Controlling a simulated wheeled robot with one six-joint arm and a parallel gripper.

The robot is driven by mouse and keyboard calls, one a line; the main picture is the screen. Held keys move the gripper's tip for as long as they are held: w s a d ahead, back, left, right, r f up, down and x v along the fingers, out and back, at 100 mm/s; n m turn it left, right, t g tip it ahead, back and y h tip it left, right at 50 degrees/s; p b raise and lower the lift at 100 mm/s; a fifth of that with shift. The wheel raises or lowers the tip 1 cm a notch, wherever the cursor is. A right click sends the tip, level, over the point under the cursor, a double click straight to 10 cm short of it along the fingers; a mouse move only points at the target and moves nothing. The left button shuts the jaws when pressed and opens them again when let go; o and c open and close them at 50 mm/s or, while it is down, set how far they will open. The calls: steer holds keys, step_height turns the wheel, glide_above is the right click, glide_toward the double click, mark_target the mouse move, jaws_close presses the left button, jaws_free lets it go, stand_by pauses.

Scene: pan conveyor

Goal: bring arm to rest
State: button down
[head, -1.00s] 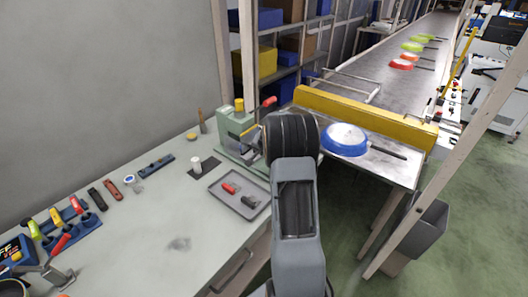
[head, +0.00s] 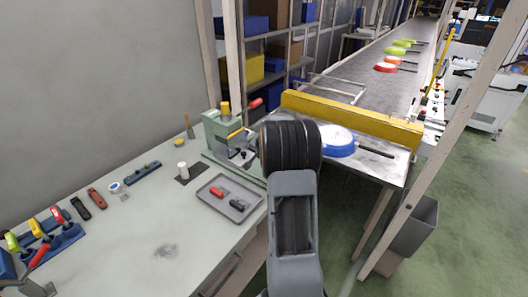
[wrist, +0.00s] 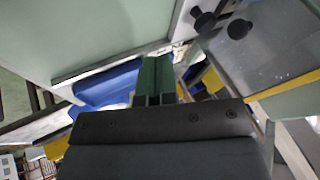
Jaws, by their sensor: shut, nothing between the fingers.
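My arm (head: 292,215) rises in the middle of the head view, its dark wrist end beside the green press. My gripper is hidden behind that wrist end in the head view. In the wrist view my gripper (wrist: 155,78) shows as two green fingers close together, shut and empty. Nothing is held between them.
The workbench at left holds a green press (head: 222,135), a grey tray (head: 207,197) with small parts, and a rack of coloured-handled tools. A blue pan (head: 337,142) lies at the conveyor's near end, partly behind my arm, before a yellow bar (head: 350,120).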

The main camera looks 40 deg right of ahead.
steer(key=v, duration=0.8)
steer(key=s+a+f+n+g+y, duration=0.1)
steer(key=s+a+f+n+g, duration=0.1)
steer(key=s+a+f, duration=0.15)
steer(key=s+a+r+n+p, duration=0.1)
steer(key=s+a+r+n, duration=0.1)
steer(key=s+a, duration=0.3)
steer(key=s+a+r+n, duration=0.3)
steer(key=s+a+n, duration=0.1)
steer(key=a, duration=0.8)
steer(key=s+a+r+n+g+p, duration=0.1)
steer(key=s+a+r+n, duration=0.2)
steer(key=s+a, duration=0.4)
steer(key=shift+a+n+y+p, duration=0.35)
steer(key=shift+a+n, duration=0.25)
steer(key=shift+a, duration=0.4)
